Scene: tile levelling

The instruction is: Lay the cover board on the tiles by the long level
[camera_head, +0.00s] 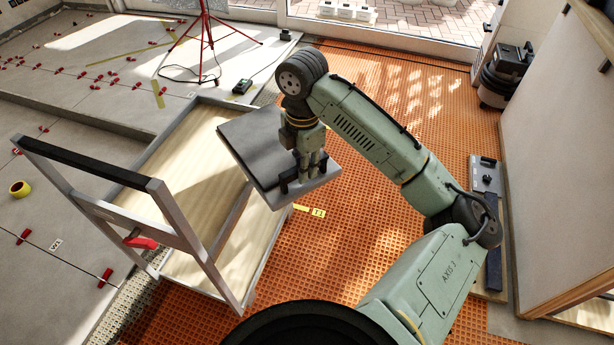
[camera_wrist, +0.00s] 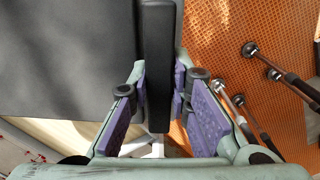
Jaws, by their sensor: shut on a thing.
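A flat grey board (camera_head: 250,135), which looks like the cover board, is at my gripper (camera_head: 310,165). Its dark face also fills the upper left of the wrist view (camera_wrist: 65,55). My gripper is shut on the board's black bar handle (camera_wrist: 157,50), which runs between the purple finger pads. The board overlaps the right side of a wooden-decked cart in the picture; I cannot tell its height above it. The tiles (camera_head: 75,210) lie at the left with red clips. A long thin yellow bar (camera_head: 125,54) on the far tiles may be the long level; a shorter one (camera_head: 157,93) lies nearer.
The cart (camera_head: 195,150) has an upright handle frame (camera_head: 85,160) toward the tiles. A red tripod (camera_head: 205,30) stands behind. Yellow tape (camera_head: 19,188) lies at left. Orange matting (camera_head: 365,240) is open to the right, with a dark vacuum (camera_head: 505,75) by the cabinet.

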